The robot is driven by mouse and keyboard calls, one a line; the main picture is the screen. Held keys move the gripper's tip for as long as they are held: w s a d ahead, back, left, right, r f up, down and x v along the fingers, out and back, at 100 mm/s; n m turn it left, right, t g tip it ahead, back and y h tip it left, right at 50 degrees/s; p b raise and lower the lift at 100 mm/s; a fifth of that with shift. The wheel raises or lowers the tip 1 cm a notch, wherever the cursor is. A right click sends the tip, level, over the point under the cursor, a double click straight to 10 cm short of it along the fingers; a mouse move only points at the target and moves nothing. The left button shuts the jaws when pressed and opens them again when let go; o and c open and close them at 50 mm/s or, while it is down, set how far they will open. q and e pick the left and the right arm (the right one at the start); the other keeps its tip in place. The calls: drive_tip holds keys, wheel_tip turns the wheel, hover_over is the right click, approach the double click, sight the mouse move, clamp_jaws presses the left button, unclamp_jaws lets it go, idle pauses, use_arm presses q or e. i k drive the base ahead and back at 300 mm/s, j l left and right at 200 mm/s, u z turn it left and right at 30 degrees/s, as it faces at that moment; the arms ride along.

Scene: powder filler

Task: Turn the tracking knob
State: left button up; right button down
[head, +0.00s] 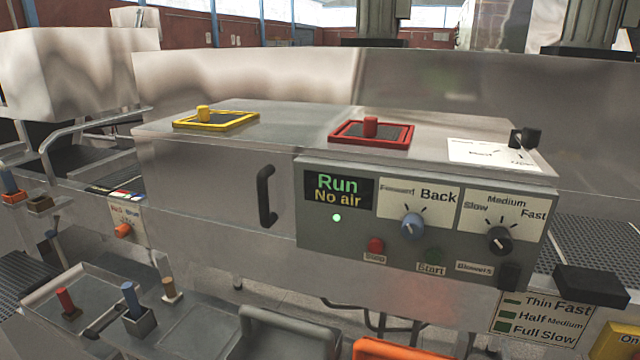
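No knob in the head view carries a readable "tracking" label, so I cannot tell which one it is. A blue knob (412,226) sits under a "Forward / Back" label on the grey control panel (330,258). To its right, a black knob (499,240) sits under a "Slow, Medium, Fast" label. Another black knob (525,138) stands on the machine top beside a white dial label (485,154) with blurred words. An orange knob (123,231) is at the left by a small label. Neither of my grippers shows in this view.
The display (338,190) reads "Run No air". Red stop (375,246) and green start (432,256) buttons sit below. A black handle (266,196) sticks out from the metal front. Yellow-framed (216,119) and red-framed (371,131) switches stand on top. Several levers rise at lower left.

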sight(124, 229)
drive_tip(key=u, duration=1.25)
